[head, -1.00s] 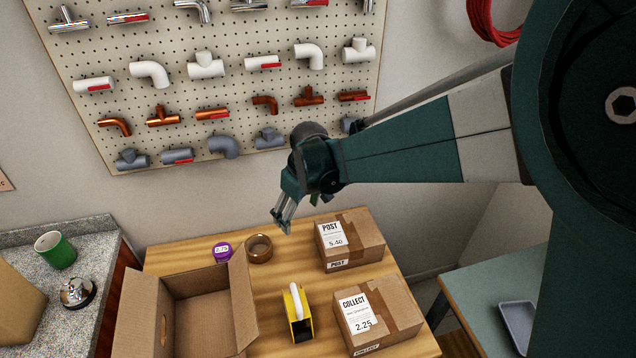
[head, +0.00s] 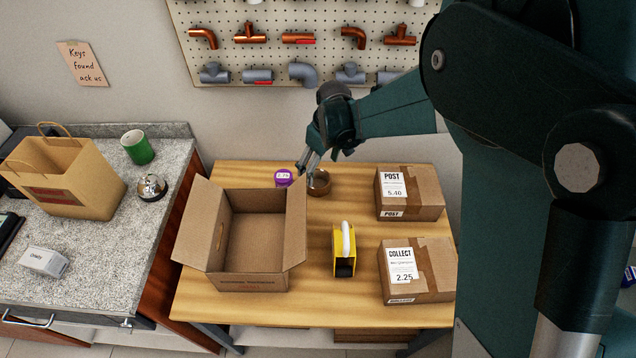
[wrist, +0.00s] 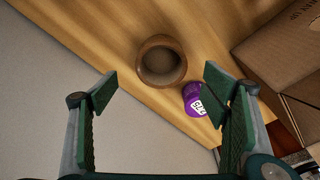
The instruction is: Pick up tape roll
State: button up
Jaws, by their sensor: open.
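The tape roll, a brown ring (head: 319,191), lies near the back edge of the wooden table. My gripper (head: 307,166) is above it, fingers pointing down, and partly covers it in the head view. In the wrist view the tape roll (wrist: 163,83) shows its dark centre and lies ahead of and between my two open fingers (wrist: 162,95). The fingers are apart from it and hold nothing. A purple item with a white label (wrist: 195,99) sits close beside the roll, near the right finger in that view; it also shows in the head view (head: 284,178).
An open cardboard box (head: 295,228) stands left of centre. A yellow item with a white top (head: 344,262) stands at mid-table. Two taped parcels, POST (head: 425,190) and COLLECT (head: 432,265), are at the right. The pegboard wall (head: 300,60) rises behind.

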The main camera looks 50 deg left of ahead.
aim_at(318, 179)
jog(key=shift+f, duration=0.1)
jog(key=shift+a+f, duration=0.2)
jog(key=shift+f, duration=0.95)
jog(key=shift+s+a+f+b, duration=0.1)
jog(key=shift+a+f+b, duration=0.1)
jog(key=shift+f, duration=1.1)
jog(key=shift+a+f+b, duration=0.1)
jog(key=shift+f+b, duration=0.1)
jog(key=shift+f, duration=1.1)
jog(key=c, duration=1)
